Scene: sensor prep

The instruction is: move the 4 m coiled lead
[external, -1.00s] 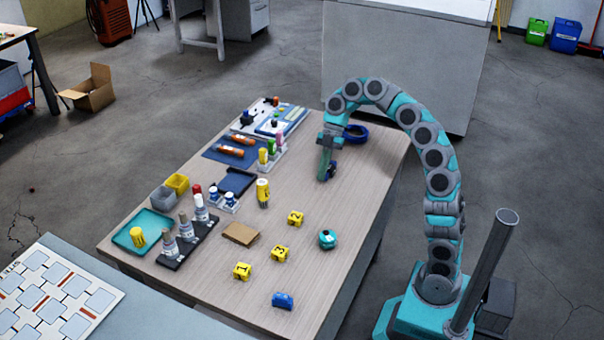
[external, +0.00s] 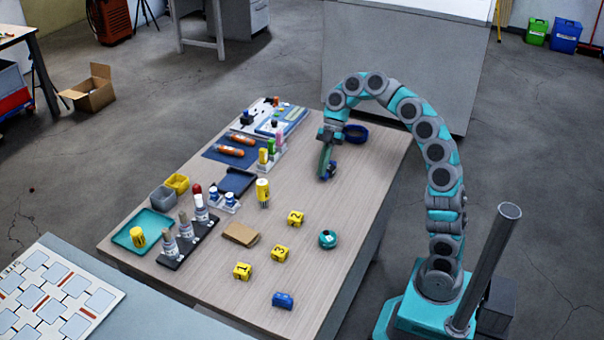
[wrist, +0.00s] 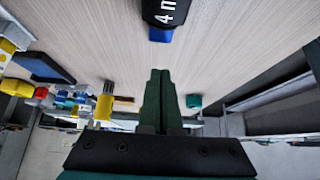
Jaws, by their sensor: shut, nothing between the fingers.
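A black piece marked "4 m" (wrist: 166,10) with a blue part below it shows at the top edge of the wrist view, cut off by the frame. My gripper (external: 322,177) points down close to the tabletop. In the wrist view the fingers of my gripper (wrist: 160,72) are together and empty, with the "4 m" piece apart from them.
A teal round thing (external: 327,239), yellow numbered blocks (external: 296,218) and a blue block (external: 283,300) stand nearer the front. Bottles and trays fill the left side.

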